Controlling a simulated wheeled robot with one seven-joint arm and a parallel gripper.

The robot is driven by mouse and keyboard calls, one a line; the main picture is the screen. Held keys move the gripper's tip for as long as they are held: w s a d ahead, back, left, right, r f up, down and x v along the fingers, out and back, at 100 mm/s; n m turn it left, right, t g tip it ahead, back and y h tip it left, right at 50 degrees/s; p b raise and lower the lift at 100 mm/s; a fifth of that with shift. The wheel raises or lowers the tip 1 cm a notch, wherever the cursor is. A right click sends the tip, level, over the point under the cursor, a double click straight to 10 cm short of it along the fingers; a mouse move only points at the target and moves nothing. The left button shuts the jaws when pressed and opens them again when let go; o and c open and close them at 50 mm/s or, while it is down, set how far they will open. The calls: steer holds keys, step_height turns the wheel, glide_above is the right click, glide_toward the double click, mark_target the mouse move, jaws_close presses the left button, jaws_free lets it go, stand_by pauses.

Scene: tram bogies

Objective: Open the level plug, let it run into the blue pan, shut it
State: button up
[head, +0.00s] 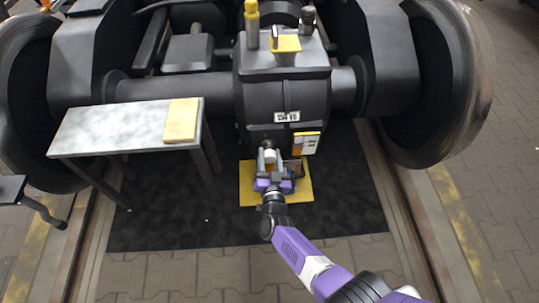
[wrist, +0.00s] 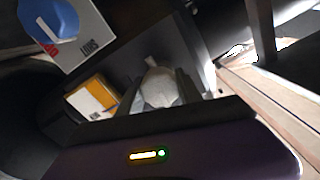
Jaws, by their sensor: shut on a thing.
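The dark gearbox (head: 285,95) stands in the middle of the head view. My gripper (head: 269,162) is low at its front face. In the wrist view my two dark fingers (wrist: 159,86) are shut on a rounded pale grey piece, which looks like the level plug (wrist: 160,90). Whether the plug is seated or free of the housing I cannot tell. Blue shows beside and under my wrist in the head view, likely the blue pan (head: 288,187), mostly hidden by my arm. I see no running liquid.
A yellow mat (head: 248,194) lies on the black floor mat (head: 160,222). A grey bench (head: 120,128) with a yellow block (head: 181,121) stands left. A yellow-and-white tag (head: 305,144) is right of my gripper. Wheels flank both sides.

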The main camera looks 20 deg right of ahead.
mark_target(270, 160)
steer(key=shift+f+n, duration=0.1)
steer(key=shift+n, duration=0.2)
steer(key=o, duration=1.4)
steer(key=shift+c, duration=0.2)
steer(key=p+v, duration=0.1)
steer(key=v, duration=0.2)
steer(key=p+v, duration=0.2)
steer(key=v, duration=0.1)
steer(key=shift+s+a+r, duration=0.15)
steer(key=shift+s+r, duration=0.05)
steer(key=shift+s, duration=0.15)
steer(key=shift+s+a+f, duration=0.15)
steer(key=shift+s, duration=0.4)
